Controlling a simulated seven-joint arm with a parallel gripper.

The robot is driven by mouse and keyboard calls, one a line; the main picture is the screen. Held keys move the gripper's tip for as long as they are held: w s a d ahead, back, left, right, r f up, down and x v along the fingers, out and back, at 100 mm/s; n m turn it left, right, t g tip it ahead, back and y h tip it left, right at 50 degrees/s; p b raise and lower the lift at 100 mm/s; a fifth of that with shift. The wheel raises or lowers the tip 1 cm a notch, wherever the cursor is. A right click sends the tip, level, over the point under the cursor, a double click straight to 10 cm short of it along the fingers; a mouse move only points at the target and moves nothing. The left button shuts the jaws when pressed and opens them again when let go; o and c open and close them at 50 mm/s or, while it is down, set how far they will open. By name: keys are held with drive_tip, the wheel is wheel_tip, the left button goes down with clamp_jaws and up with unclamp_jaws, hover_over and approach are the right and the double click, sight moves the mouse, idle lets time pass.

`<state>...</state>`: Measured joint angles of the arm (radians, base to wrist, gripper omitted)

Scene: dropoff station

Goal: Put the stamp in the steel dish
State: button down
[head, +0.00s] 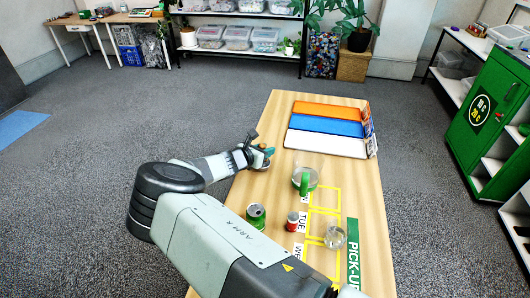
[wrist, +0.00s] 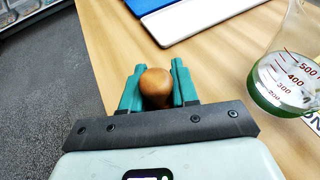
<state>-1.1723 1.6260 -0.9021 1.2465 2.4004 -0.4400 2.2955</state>
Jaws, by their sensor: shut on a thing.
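My gripper (head: 267,151) is over the left edge of the table, at about mid-length. In the wrist view its teal fingers (wrist: 158,86) are shut on the stamp, whose round brown wooden knob (wrist: 157,86) shows between them. The stamp's lower part is hidden below the knob. No dish shows in the wrist view.
Orange (head: 328,112), blue (head: 326,127) and white (head: 326,143) trays lie at the far end.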

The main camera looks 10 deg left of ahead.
drive_tip(key=shift+f, duration=0.45)
drive_tip(key=shift+f, duration=0.55)
drive_tip(key=c, duration=0.9)
unclamp_jaws()
drive_tip(key=shift+o, duration=0.2)
drive_tip(key=shift+r, duration=0.1)
